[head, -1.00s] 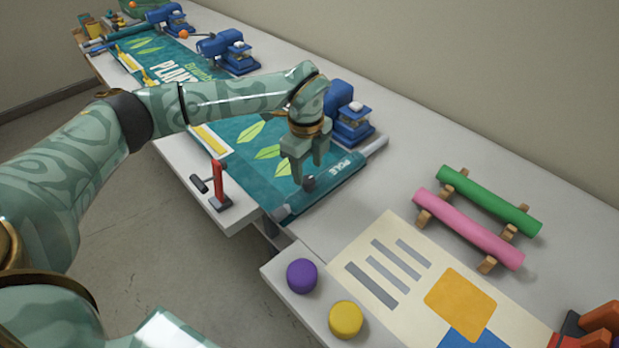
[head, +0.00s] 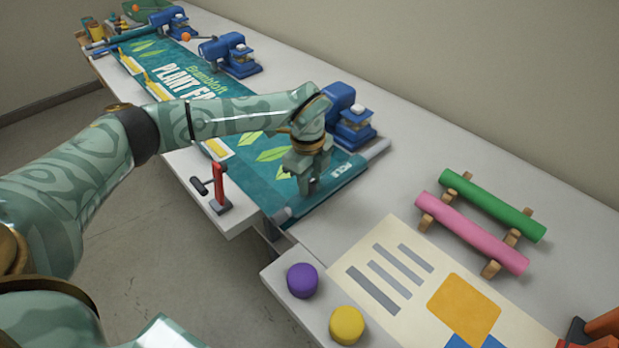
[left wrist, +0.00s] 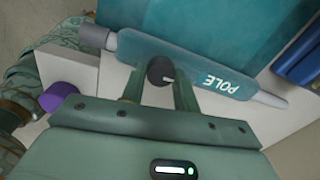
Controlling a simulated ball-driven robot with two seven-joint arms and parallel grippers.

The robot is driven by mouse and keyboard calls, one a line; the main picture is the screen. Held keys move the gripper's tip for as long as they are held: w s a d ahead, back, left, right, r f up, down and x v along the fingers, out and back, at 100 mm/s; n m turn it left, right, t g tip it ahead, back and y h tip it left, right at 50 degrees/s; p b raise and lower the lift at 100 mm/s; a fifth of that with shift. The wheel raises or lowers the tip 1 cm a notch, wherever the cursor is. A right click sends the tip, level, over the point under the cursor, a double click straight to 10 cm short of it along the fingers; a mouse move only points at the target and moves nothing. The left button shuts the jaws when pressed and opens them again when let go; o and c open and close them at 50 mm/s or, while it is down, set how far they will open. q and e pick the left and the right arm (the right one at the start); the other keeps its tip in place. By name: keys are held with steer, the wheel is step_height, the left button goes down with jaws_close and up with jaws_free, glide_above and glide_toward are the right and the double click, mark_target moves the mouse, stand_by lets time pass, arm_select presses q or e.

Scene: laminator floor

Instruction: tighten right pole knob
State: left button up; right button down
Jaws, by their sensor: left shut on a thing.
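The dark round pole knob (left wrist: 160,70) sits on the teal hem marked POLE in the left wrist view. My left gripper (left wrist: 160,85) has its fingers on either side of the knob and is shut on it. In the head view my left gripper (head: 307,182) points down at the near end of the teal banner (head: 262,168) and mostly hides the knob. The pole (left wrist: 95,36) runs through the hem, with its grey ends sticking out at both sides. My right gripper is not in view.
Blue clamp-like devices (head: 350,118) stand along the banner's far edge. Purple (head: 302,281) and yellow (head: 346,325) knobs, a cream poster (head: 400,290), and pink (head: 470,232) and green (head: 492,205) rolls lie to the right.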

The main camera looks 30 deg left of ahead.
arm_select(q)
steer(key=shift+r+m+p, duration=0.2)
steer(key=shift+m+p, duration=0.7)
steer(key=m+p, duration=0.2)
steer(key=shift+m, duration=0.3)
steer(key=m+p, duration=0.3)
steer(key=m, duration=0.2)
steer(key=m+p, duration=0.1)
steer(key=m, duration=0.3)
steer(key=shift+a, duration=0.1)
steer(key=shift+f+m+p, duration=0.15)
steer(key=shift+m+p, duration=0.5)
steer(key=shift+m, duration=1.55)
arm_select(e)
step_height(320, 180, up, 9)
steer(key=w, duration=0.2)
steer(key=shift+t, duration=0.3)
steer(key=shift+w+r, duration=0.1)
arm_select(q)
steer(key=o, duration=1)
steer(key=shift+c, duration=0.2)
